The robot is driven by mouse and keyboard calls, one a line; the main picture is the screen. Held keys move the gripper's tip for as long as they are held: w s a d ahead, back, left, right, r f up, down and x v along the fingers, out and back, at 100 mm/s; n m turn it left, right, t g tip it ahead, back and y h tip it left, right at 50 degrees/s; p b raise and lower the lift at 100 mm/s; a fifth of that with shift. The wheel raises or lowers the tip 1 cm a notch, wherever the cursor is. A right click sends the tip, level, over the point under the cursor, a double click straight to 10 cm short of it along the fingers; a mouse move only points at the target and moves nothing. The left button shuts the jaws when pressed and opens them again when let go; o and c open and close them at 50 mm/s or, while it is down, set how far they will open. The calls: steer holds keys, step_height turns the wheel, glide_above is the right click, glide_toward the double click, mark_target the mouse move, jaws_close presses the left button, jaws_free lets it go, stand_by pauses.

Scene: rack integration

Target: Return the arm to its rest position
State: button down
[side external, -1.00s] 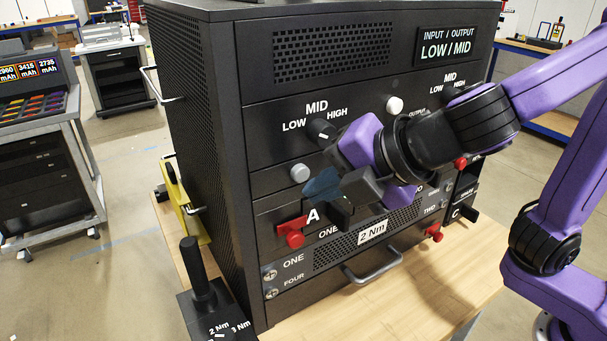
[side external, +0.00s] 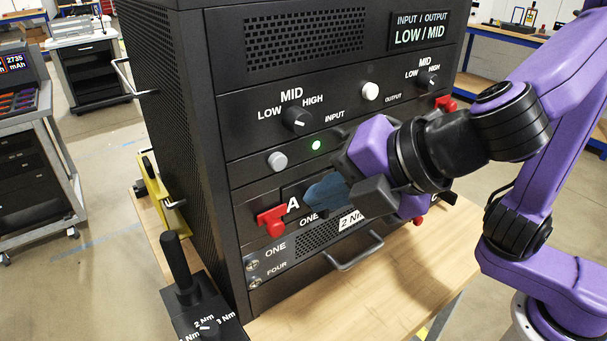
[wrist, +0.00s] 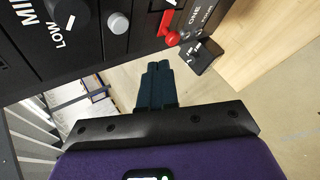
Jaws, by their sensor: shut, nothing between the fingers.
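My gripper (side external: 325,190) is shut and empty, its dark blue fingers together in front of the rack's lower panel. In the wrist view its closed fingers (wrist: 157,85) point toward the floor beside the rack. My purple arm reaches in from the right. The black rack (side external: 185,120) stands on a wooden bench top. Its display reads LOW / MID. The input knob (side external: 297,119) and the output knob (side external: 428,80) sit under MID labels. A green light (side external: 316,145) is lit by the input label. My gripper hides part of the panel around the 2 Nm label.
A red latch (side external: 272,220) sticks out by the letter A. A metal handle (side external: 355,252) juts from the rack's lower front. A black torque tool holder (side external: 205,310) with an upright handle stands at the front left. The bench top (side external: 400,270) in front is clear.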

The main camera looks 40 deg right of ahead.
steer(key=s+d+f+m+g+h, duration=0.1)
steer(key=d+f+m+g+h, duration=0.15)
steer(key=d+f, duration=0.35)
steer(key=s+d+f+m+g+h, duration=0.1)
steer(key=d+f+m+g, duration=0.15)
steer(key=d, duration=0.55)
steer(key=s+d+f+m+g, duration=0.3)
steer(key=s+d+f+m, duration=0.3)
steer(key=d, duration=0.4)
steer(key=shift+s+d+m+g, duration=0.2)
steer(key=shift+s+m+g, duration=0.35)
steer(key=shift+s, duration=0.7)
